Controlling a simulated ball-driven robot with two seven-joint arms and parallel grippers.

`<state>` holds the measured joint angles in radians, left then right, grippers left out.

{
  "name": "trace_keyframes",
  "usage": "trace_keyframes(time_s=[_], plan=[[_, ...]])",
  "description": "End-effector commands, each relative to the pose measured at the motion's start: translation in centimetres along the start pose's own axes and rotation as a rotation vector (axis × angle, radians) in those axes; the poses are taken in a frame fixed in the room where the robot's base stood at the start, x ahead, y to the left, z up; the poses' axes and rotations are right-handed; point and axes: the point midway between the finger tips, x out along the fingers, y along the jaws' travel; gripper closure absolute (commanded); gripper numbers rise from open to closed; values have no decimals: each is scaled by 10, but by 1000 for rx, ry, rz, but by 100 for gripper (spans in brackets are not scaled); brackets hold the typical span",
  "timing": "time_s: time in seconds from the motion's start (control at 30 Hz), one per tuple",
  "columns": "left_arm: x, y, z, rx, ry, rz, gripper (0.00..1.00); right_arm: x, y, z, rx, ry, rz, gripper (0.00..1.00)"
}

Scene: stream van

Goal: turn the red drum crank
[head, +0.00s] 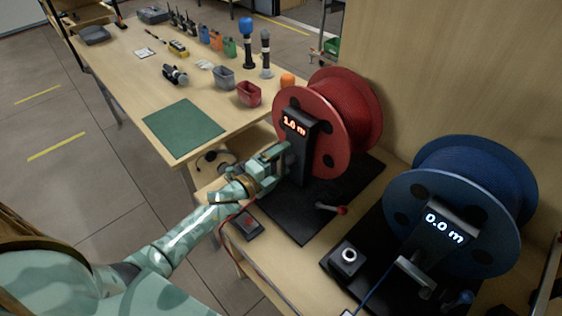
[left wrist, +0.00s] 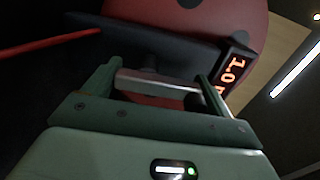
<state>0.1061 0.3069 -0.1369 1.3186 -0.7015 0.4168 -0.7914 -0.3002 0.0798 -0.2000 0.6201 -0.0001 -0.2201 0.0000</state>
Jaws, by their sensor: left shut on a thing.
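The red drum (head: 318,125) stands on a black base with a dark post in front of it. The display on the post (head: 296,124) reads 1.0 m. My left gripper (head: 284,158) is at the front of this post, below the display. In the left wrist view the gripper (left wrist: 157,84) is shut on a pale metal bar (left wrist: 160,86), seemingly the red drum crank, which spans between its fingers. In the head view my gripper mostly hides the crank. The drum (left wrist: 180,20) and display (left wrist: 233,74) also show in the left wrist view. My right gripper is not in view.
A lever with a red knob (head: 341,210) rises from the red drum's base. A blue drum (head: 450,215) reading 0.0 m stands at right. A small box (head: 248,227) with a red cable lies beside my wrist. A green mat (head: 184,127) and several small items occupy the table behind.

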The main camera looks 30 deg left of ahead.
Motion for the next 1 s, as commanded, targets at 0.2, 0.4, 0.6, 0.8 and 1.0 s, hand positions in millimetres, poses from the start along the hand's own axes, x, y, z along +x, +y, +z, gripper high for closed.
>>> trace_keyframes(time_s=[0.2, 0.4, 0.6, 0.8, 1.0], plan=[[-1, 2, 0, 1, 0, 4, 38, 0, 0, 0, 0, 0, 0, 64], [-1, 2, 0, 1, 0, 3, 0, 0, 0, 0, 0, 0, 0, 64], [-6, 2, 0, 1, 0, 4, 0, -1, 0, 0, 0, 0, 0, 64], [-45, 2, 0, 0, -1, 7, 0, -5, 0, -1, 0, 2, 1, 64], [-101, 2, 0, -1, 0, 6, 0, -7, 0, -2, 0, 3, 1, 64]])
